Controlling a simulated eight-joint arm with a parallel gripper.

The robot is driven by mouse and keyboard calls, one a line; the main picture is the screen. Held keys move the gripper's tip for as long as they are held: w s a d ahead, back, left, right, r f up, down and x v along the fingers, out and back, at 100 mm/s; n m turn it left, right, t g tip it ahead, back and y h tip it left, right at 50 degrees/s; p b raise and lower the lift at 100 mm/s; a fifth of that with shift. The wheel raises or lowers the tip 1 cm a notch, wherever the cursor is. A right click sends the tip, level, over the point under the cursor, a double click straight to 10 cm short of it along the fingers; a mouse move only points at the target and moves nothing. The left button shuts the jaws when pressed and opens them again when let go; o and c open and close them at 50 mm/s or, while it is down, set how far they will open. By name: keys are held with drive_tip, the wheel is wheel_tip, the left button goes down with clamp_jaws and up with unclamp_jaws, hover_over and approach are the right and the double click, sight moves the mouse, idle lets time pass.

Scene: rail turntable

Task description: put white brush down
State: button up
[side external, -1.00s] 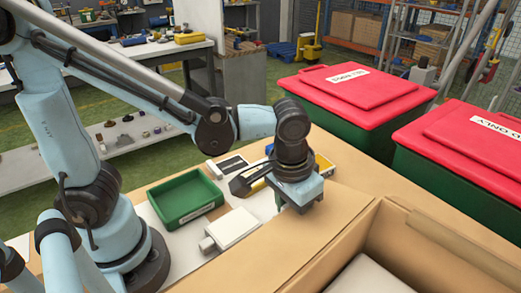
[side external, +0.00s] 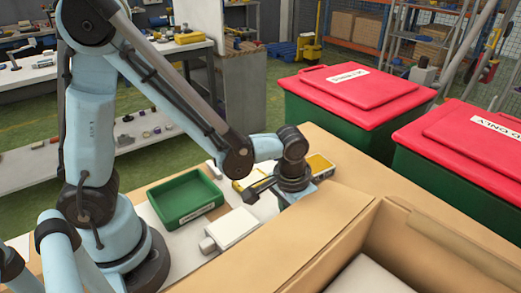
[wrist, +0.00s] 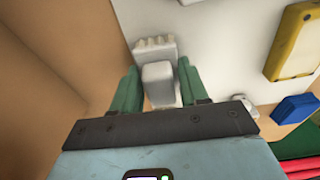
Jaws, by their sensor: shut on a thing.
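In the wrist view, a white brush (wrist: 158,74) lies between the two green fingers of my gripper (wrist: 158,68). Its ridged, bristle-like end points away from the gripper. My gripper is shut on it. The brush is over or on a pale mat (wrist: 225,45); I cannot tell whether it touches. In the side external view, the gripper's tip is low behind the cardboard edge, and the brush is hidden there.
A green tray (side external: 172,205) and a white block-like item (side external: 232,228) lie left of the gripper. A yellow-framed item (wrist: 293,42) and a blue block (wrist: 292,108) lie to the right in the wrist view. A large cardboard box (side external: 325,235) stands close in front.

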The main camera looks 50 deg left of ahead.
sight(289, 213)
drive_tip(key=shift+f, duration=0.1)
drive_tip(key=o, duration=1)
wheel_tip(289, 213, up, 12)
drive_tip(key=s, duration=0.2)
drive_tip(key=shift+s+a+r+t, duration=0.15)
drive_tip(key=shift+s+a+t, duration=0.2)
drive_tip(key=shift+a+t, duration=0.95)
drive_tip(key=shift+s+a+r+t, duration=0.25)
drive_tip(key=shift+a+t, duration=0.4)
drive_tip(key=shift+a, duration=1.4)
drive_tip(key=shift+s+a+r+t, duration=0.1)
drive_tip(key=shift+s+a+t, duration=0.3)
drive_tip(key=shift+a+t, duration=0.9)
drive_tip(key=shift+a+g, duration=0.35)
